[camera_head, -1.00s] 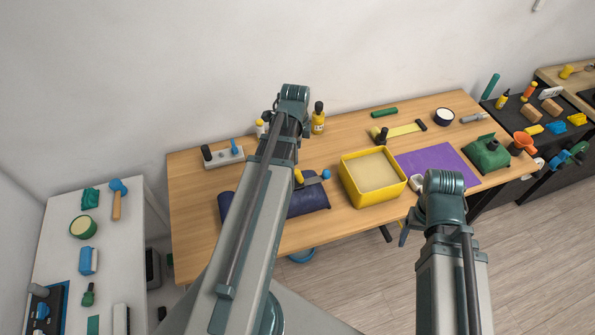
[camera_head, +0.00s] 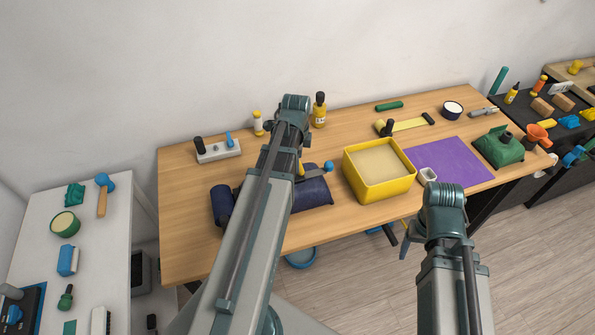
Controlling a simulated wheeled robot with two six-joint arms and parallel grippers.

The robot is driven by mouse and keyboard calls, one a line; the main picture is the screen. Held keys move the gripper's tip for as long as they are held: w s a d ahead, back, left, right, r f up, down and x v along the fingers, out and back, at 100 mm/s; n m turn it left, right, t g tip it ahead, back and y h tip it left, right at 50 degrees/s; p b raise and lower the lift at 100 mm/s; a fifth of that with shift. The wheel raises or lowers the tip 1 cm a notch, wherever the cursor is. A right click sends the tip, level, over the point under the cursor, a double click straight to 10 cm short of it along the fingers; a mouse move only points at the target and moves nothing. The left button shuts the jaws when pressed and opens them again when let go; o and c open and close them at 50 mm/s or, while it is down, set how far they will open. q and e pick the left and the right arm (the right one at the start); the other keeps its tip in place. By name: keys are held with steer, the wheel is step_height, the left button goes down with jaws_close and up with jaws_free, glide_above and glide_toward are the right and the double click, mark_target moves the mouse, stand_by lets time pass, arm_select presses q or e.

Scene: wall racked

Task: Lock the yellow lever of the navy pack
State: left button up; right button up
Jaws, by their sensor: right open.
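The navy pack (camera_head: 314,197) lies on the wooden table, with a rolled end (camera_head: 222,205) at its left. My left arm crosses in front of its middle and hides much of it. A small yellow lever (camera_head: 301,169) shows just right of that arm at the pack's back edge; its lower part is hidden, so I cannot tell its position. My left gripper is hidden behind its own arm. My right gripper (camera_head: 404,247) is open, mostly hidden by its wrist, in front of the table's front edge and well right of the pack.
A yellow bin (camera_head: 380,191) stands right of the pack, beside a purple mat (camera_head: 455,160). A blue-knobbed tool (camera_head: 328,166) lies behind the pack. A yellow bottle (camera_head: 319,112) and a grey block with pegs (camera_head: 218,151) stand at the back. Bare table lies in front of the pack.

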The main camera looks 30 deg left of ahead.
arm_select(q)
step_height(320, 180, down, 2)
steer(key=shift+w+f+b, duration=0.15)
steer(key=shift+f+b, duration=0.05)
steer(key=shift+b, duration=0.5)
steer(key=shift+r, duration=0.1)
jaws_close()
